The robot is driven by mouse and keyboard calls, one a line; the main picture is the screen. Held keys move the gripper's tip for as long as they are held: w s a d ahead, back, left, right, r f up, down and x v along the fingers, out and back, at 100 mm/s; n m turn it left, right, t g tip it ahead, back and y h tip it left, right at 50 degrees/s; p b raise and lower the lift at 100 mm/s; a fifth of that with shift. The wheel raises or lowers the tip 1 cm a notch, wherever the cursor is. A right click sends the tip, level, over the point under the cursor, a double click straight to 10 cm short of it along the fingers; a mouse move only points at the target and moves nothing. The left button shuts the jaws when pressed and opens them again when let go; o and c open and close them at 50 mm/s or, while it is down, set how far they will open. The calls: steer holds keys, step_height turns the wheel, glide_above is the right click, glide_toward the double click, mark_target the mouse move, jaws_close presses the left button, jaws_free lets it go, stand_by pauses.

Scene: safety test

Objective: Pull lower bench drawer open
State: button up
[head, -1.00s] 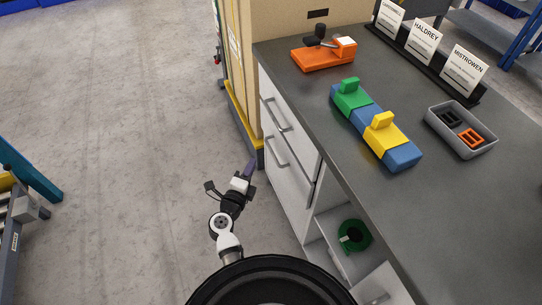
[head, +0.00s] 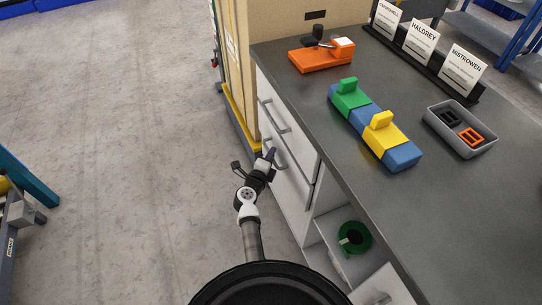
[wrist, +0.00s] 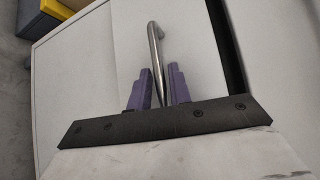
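The white bench has two drawer fronts on its left side. The upper handle (head: 278,115) and the lower drawer's handle (head: 282,163) are metal bars, and both drawers look shut. My gripper (head: 271,155) is at the lower handle, with its purple fingers pointing to the drawer front. In the wrist view, a bar handle (wrist: 153,42) passes between the two spread fingers of my gripper (wrist: 160,88). The fingers stand on either side of the bar, with gaps visible; its near end is hidden behind the gripper body.
On the dark benchtop (head: 400,215) are an orange tool (head: 320,58), a blue block with green and yellow pieces (head: 402,158), a grey tray (head: 482,146) and name cards (head: 423,42). A green roll (head: 358,234) lies in the open bay.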

steer(key=shift+w+d, duration=0.1)
steer(key=shift+w, duration=0.2)
jaws_close()
steer(key=shift+s, duration=0.1)
steer(key=s+a, duration=0.4)
steer(key=a, duration=0.5)
steer(key=s+a+p, duration=0.1)
steer(key=s+a, duration=0.3)
steer(key=a, duration=0.6)
steer(key=s+a, duration=0.4)
steer(key=a, duration=0.6)
steer(key=shift+p, duration=0.3)
steer(key=shift+a, duration=0.1)
jaws_free()
